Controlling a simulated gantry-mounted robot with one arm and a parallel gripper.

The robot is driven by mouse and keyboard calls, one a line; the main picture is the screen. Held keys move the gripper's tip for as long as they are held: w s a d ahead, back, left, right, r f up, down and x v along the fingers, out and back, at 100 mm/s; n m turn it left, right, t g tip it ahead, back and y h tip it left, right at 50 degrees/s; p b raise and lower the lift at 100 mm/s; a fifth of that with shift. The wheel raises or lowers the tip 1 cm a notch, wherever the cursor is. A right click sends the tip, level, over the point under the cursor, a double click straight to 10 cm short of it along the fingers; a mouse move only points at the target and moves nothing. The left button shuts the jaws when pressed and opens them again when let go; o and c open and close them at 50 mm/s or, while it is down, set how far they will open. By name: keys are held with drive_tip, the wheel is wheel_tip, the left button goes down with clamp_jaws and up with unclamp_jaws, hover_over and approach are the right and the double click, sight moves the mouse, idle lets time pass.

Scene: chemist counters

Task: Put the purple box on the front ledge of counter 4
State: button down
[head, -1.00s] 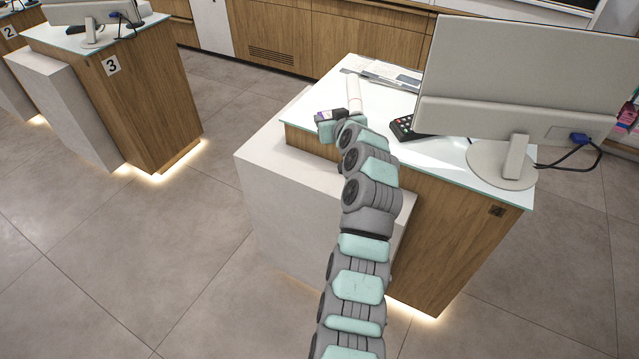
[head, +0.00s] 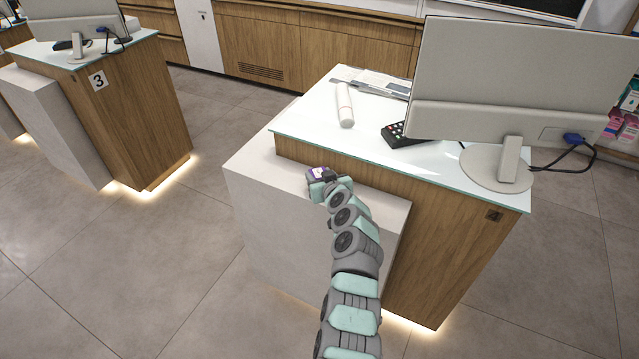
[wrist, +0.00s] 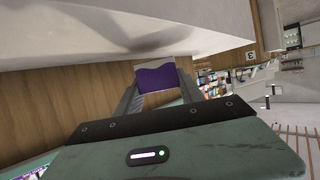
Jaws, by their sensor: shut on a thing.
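The purple box (head: 317,172), with white on it, is between the fingers of my gripper (head: 322,178), which is shut on it. In the head view they are over the pale front ledge (head: 255,170) of the nearest counter, in front of its wood panel. The wrist view shows the box's purple and white face (wrist: 156,78) between the two fingers, close to the pale ledge (wrist: 80,35). I cannot tell whether the box touches the ledge.
The glass counter top (head: 300,122) holds a white cylinder (head: 344,104), a dark keypad (head: 400,134) and a large monitor (head: 520,85). Counter 3 (head: 130,110) stands apart at the left. The ledge left of my gripper is clear.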

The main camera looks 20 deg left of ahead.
drive_tip(key=shift+f, duration=1)
drive_tip(key=shift+f+b, duration=0.15)
drive_tip(key=shift+b, duration=0.2)
drive_tip(key=c, duration=0.7)
unclamp_jaws()
